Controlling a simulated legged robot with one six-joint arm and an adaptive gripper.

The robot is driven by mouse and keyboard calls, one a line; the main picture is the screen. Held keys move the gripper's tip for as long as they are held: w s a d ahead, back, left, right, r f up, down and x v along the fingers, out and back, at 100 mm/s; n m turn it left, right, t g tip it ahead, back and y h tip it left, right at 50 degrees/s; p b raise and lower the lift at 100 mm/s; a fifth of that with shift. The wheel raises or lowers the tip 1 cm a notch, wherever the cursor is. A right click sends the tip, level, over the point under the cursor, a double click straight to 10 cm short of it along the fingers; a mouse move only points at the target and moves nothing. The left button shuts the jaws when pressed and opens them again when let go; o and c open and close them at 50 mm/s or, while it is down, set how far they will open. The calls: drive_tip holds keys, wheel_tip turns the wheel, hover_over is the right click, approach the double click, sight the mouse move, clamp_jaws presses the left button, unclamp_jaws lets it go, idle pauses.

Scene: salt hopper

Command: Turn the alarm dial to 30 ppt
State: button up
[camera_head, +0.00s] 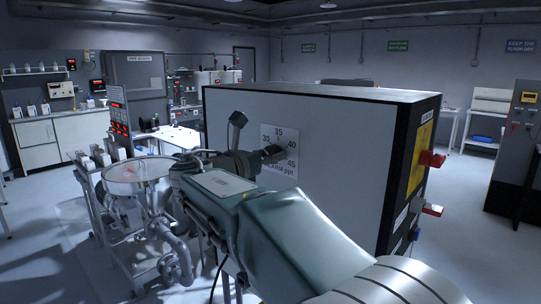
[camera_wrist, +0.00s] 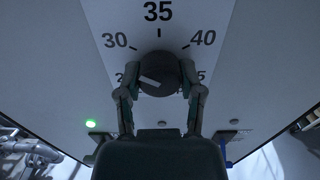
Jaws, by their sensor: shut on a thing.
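The alarm dial (camera_wrist: 157,66) is a dark round knob on a white scale plate (camera_wrist: 108,14), seen in the wrist view. The numbers 30, 35 and 40 show around its top; lower numbers are partly hidden by my fingers. A short pale mark lies on the knob's face, left of centre and slanted; which number it points to I cannot tell. My gripper (camera_wrist: 159,73) has one finger on each side of the knob and is shut on it. In the head view the scale plate (camera_head: 279,136) shows beyond my gripper (camera_head: 268,156), which hides much of the dial.
The plate is on a large grey cabinet (camera_head: 345,150). A green lamp (camera_wrist: 91,123) glows at the lower left of the panel. A wheeled frame with pipes and a round vessel (camera_head: 137,172) stands left of my arm. Open floor lies at the far left and right.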

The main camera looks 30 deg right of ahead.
drive_tip(key=shift+n, duration=0.3)
drive_tip(key=o, duration=1.1)
drive_tip(key=shift+w, duration=0.1)
drive_tip(key=shift+o, duration=0.2)
drive_tip(key=shift+a, duration=0.15)
drive_tip(key=v, duration=1.2)
